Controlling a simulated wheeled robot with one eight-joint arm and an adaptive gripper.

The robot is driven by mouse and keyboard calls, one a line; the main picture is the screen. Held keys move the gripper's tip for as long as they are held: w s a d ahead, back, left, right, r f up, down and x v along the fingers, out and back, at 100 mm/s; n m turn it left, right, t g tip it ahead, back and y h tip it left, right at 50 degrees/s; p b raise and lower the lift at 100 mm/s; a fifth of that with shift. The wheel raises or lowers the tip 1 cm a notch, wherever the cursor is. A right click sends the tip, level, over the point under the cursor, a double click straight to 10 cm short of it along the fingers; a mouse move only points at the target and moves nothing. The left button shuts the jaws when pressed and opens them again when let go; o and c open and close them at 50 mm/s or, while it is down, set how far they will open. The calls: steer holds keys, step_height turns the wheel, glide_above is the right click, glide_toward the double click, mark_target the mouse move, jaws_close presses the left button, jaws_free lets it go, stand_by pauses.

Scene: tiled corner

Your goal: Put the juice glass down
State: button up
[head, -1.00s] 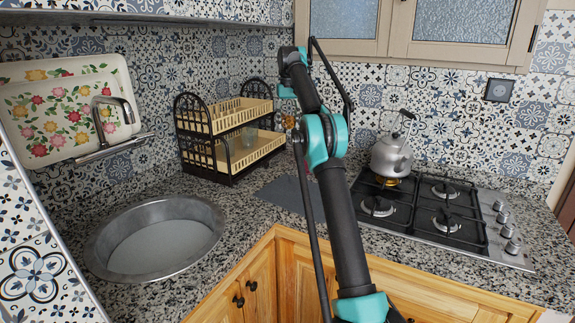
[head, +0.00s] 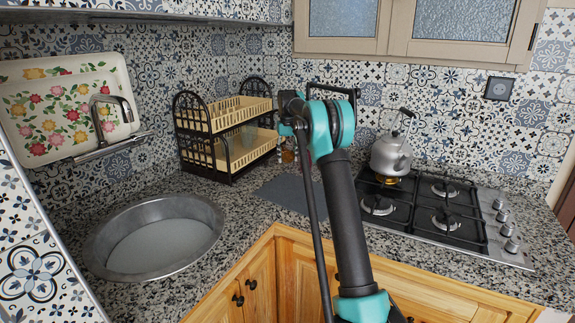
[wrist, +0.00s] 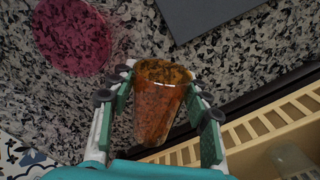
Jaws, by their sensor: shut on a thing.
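The juice glass (wrist: 158,105), clear with orange-brown juice, sits between the two fingers of my gripper (wrist: 158,84) in the wrist view. The fingers are shut on its sides. In the head view, a small orange-brown patch of the glass (head: 288,155) shows just left of my arm, beside the dish rack. My gripper is mostly hidden there behind my arm. I cannot tell whether the glass base touches the granite counter (wrist: 125,20).
A two-tier dish rack (head: 228,160) stands close by, with a clear glass (wrist: 292,160) in it. A grey mat (wrist: 215,15) lies on the counter. A flat pink disc (wrist: 72,35) shows on the counter. The sink (head: 155,207) is left; the hob (head: 425,210) with kettle (head: 391,155) is right.

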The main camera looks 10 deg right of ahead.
mark_target(287, 161)
steer(key=shift+f, duration=1.9)
steer(key=shift+f, duration=0.1)
steer(key=o, duration=1.2)
step_height(287, 161, up, 12)
steer(key=shift+r, duration=0.15)
